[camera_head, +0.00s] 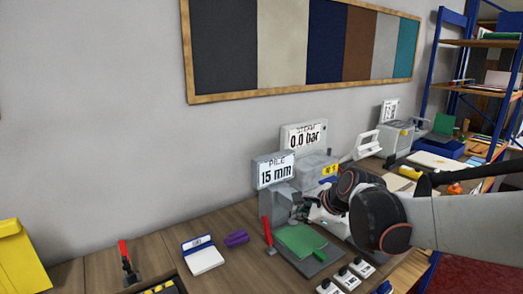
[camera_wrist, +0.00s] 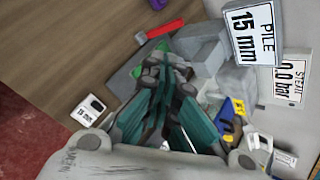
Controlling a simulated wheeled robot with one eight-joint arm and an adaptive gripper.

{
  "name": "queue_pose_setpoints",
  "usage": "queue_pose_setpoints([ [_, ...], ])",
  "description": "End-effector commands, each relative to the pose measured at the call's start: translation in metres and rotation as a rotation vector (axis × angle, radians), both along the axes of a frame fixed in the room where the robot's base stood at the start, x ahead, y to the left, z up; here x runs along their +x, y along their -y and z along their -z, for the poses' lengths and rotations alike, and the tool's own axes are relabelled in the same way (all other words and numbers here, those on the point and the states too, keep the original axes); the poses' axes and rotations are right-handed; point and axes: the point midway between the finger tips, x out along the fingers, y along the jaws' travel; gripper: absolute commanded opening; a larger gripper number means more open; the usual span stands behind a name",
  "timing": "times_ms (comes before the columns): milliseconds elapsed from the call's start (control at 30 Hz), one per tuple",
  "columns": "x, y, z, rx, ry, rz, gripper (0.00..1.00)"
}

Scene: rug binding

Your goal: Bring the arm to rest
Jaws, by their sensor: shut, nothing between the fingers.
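My arm reaches in from the right in the head view, over the wooden bench. My gripper (camera_head: 302,211) is small and partly hidden there, beside a grey machine block and above a green pad (camera_head: 300,238). In the wrist view my gripper (camera_wrist: 166,66) fills the middle, its fingers together with no object visible between them. The green pad lies on a dark grey plate (camera_head: 312,264). The fingers hide part of the bench in the wrist view.
Near the gripper stand a "PILE 15 mm" display (camera_head: 274,171), a "0.0 bar" steam display (camera_head: 304,137) and a red-handled lever (camera_head: 267,232). White tags (camera_head: 345,277) lie in front. A purple piece (camera_head: 236,238) and white device (camera_head: 202,255) lie left. Bare bench shows between them.

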Motion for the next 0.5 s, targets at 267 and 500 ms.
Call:
queue_pose_setpoints([
  [267, -0.095, 0.026, -0.013, -0.458, 0.126, -0.393, 0.00],
  [500, -0.174, 0.049, -0.006, -0.837, 0.196, -0.759, 0.00],
])
